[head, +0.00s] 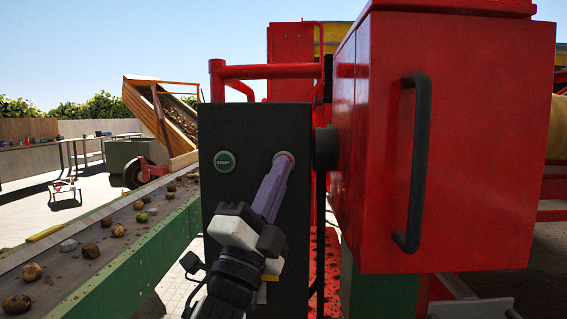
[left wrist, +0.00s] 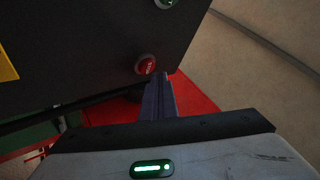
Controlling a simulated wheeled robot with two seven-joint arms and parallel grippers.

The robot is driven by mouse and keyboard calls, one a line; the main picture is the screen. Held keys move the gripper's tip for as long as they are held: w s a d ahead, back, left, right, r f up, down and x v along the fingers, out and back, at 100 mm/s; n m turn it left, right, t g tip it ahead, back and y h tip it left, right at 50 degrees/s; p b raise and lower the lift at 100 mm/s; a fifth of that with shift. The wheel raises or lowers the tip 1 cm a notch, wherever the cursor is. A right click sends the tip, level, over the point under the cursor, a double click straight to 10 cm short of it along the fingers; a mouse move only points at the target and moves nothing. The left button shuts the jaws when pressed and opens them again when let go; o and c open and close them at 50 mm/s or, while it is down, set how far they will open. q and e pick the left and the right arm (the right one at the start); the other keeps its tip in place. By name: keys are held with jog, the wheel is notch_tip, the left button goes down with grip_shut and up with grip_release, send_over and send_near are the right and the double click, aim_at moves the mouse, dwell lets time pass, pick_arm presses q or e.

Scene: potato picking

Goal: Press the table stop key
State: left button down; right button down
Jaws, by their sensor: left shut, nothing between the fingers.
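The red stop key (left wrist: 146,65) sits on the dark control box (head: 240,122); its lettering is too small to read fully. In the head view only the rim of the stop key (head: 286,154) shows past my fingertips. The green START key (head: 224,161) is to its left, and it also shows at the top of the left wrist view (left wrist: 166,3). My left gripper (head: 280,168) is shut and empty, its purple fingers pointing at the stop key. In the left wrist view the fingertips (left wrist: 158,80) lie right beside the key; I cannot tell whether they touch it.
A red cabinet (head: 455,150) with a black handle (head: 415,165) stands close on the right. A conveyor (head: 110,245) with potatoes and stones runs along the left. A tilted wooden-sided trailer (head: 160,110) stands behind it. A red rail (head: 265,71) rises behind the control box.

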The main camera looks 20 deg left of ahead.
pick_arm(q)
jog(key=shift+s, duration=0.1)
jog(key=s, duration=0.2)
jog(key=s+d, duration=0.1)
jog(key=s, duration=0.1)
jog(key=shift+s+d+p, duration=0.2)
jog(key=shift+s+p, duration=0.1)
jog(key=shift+p, duration=0.05)
dwell(0.7)
